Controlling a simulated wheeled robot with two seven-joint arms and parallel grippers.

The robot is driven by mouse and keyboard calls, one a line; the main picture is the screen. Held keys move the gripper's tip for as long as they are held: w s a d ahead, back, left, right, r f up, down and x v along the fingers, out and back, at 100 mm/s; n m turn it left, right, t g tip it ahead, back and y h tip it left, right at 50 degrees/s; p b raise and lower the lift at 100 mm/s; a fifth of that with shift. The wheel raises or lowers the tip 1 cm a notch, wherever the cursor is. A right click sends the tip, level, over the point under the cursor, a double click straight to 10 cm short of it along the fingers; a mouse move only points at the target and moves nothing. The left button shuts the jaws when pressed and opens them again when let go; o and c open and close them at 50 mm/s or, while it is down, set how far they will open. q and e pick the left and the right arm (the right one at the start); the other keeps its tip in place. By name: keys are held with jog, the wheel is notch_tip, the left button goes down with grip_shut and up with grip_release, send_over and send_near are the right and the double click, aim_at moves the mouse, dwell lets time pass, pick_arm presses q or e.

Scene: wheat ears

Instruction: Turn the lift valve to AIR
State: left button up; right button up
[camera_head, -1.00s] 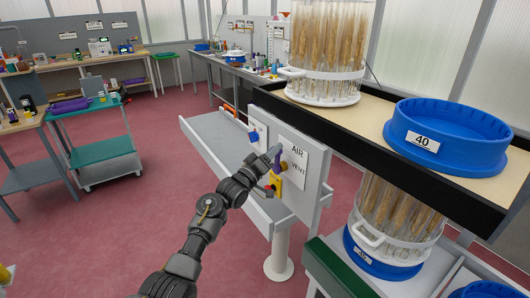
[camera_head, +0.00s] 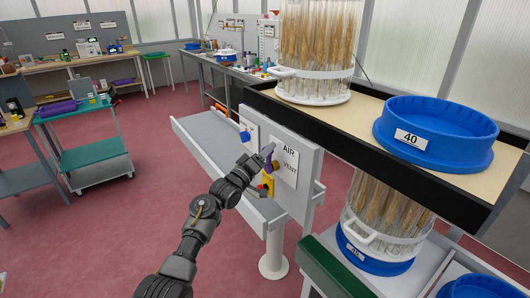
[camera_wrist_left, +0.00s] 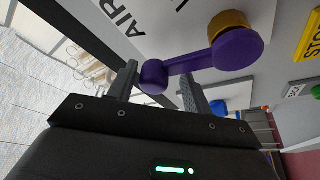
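The lift valve has a purple lever (camera_wrist_left: 188,64) on a brass hub (camera_wrist_left: 229,20), mounted on a white label plate with AIR and VENT printed on it (camera_head: 286,166). In the head view the brass hub (camera_head: 277,166) shows beside my left gripper (camera_head: 268,153), which covers part of the lever. In the left wrist view my left gripper (camera_wrist_left: 160,78) has its fingers apart, with the lever's rounded end between their tips. A gap shows beside the knob, and I cannot tell whether either finger touches it. My right gripper is out of view.
A yellow tag (camera_head: 267,184) and a red knob (camera_head: 261,188) sit just below the valve. A blue knob (camera_head: 245,136) is on the panel to the left. The shelf (camera_head: 345,122) at right carries a wheat container (camera_head: 315,85) and a blue tub (camera_head: 436,135).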

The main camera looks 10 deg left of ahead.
pick_arm(q)
jog(key=shift+a+r, duration=0.1)
jog(key=shift+a, duration=0.05)
jog(key=shift+s+a, duration=0.15)
jog(key=b+v, duration=0.3)
jog(key=v, duration=0.7)
jog(key=shift+s, duration=0.1)
